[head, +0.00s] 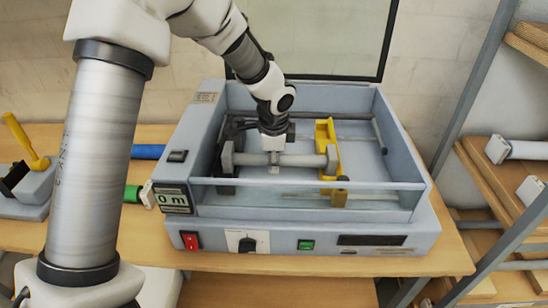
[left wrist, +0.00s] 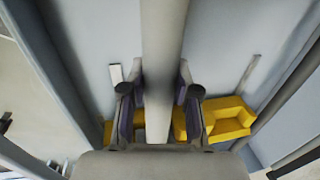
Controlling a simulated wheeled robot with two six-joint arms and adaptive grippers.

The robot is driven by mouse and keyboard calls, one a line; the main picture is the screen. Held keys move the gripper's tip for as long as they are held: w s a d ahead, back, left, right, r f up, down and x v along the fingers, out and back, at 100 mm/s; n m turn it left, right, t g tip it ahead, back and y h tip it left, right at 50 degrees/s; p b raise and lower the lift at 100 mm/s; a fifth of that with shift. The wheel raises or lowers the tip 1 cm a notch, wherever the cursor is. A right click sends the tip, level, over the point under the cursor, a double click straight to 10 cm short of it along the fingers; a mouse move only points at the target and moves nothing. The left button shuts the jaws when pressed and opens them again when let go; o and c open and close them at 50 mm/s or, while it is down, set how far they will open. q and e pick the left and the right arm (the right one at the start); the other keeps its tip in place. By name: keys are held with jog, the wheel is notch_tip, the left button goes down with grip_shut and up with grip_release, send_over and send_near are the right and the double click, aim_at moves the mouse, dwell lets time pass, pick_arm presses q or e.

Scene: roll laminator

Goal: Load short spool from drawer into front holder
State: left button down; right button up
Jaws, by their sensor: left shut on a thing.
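A roll laminator (head: 365,240) stands on the table with its lid raised. My left gripper (head: 274,160) is inside its open top, shut on the grey spool (head: 300,160). The spool lies level, crosswise, with a wider grey end on each side. Its right end is close to a yellow holder part (head: 326,134); its left end is near dark parts at the left wall. I cannot tell if it rests in the holders. In the left wrist view the spool (left wrist: 163,40) runs between the fingers (left wrist: 158,95), with the yellow part (left wrist: 228,117) beyond. My right gripper is out of view.
A clear front bar (head: 300,184) crosses before the spool. Blue (head: 147,151) and green (head: 131,193) rolls lie left of the machine. A yellow-handled tool (head: 25,140) is at far left. Shelves (head: 500,190) with white-ended rolls stand at right.

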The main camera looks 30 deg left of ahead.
pick_arm(q)
jog(key=c, duration=0.9)
grip_release()
jog(key=shift+s+r, duration=0.1)
jog(key=shift+o, duration=0.3)
jog(key=shift+s, duration=0.1)
jog(key=shift+r, duration=0.1)
notch_tip(320, 180, up, 13)
jog(key=s+d, duration=0.1)
jog(key=s, duration=0.1)
jog(key=shift+d+b, duration=0.15)
jog(key=shift+b, duration=0.2)
